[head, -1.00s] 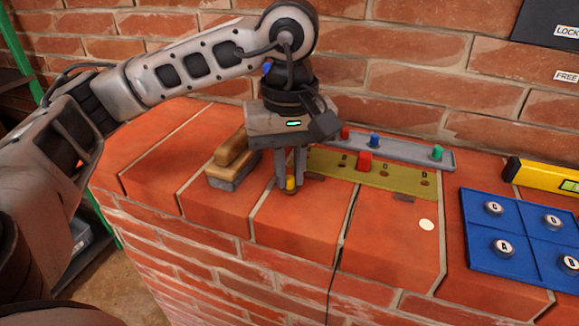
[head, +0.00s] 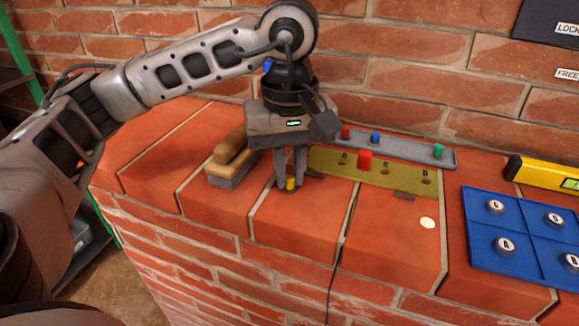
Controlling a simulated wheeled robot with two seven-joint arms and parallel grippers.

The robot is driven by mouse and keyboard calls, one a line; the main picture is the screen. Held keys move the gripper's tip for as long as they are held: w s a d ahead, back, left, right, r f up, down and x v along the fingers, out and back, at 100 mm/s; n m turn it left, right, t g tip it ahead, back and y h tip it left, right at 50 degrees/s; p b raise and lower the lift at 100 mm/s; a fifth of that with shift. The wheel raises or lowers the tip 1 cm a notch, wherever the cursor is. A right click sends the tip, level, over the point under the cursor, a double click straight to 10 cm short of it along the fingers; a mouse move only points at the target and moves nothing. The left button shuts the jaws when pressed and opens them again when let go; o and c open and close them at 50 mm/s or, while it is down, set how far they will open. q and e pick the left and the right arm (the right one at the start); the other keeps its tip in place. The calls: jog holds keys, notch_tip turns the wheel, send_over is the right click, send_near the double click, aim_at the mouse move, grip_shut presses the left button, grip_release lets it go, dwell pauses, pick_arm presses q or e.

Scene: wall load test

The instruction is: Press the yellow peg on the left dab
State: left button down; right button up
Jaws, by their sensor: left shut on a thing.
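My left gripper (head: 290,180) points down over the brick ledge and is shut on the yellow peg (head: 290,184). The peg's lower end is at a dark round dab (head: 286,189) on the brick; I cannot tell whether it touches firmly. A pale round dab (head: 427,223) lies to the right on the brick, with nothing on it. My right gripper is not in view.
An olive board (head: 400,178) with lettered holes and a red peg (head: 365,159) lies behind. A grey tray (head: 405,150) holds red, blue and green pegs. A wooden brush (head: 231,160) is left. A blue panel (head: 522,226) and yellow level (head: 545,174) are right.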

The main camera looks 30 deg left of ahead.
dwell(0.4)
pick_arm(q)
jog(key=c, duration=1.1)
grip_release()
jog(key=shift+f, duration=0.1)
jog(key=shift+r+p, duration=1.85)
jog(key=shift+r, duration=1.25)
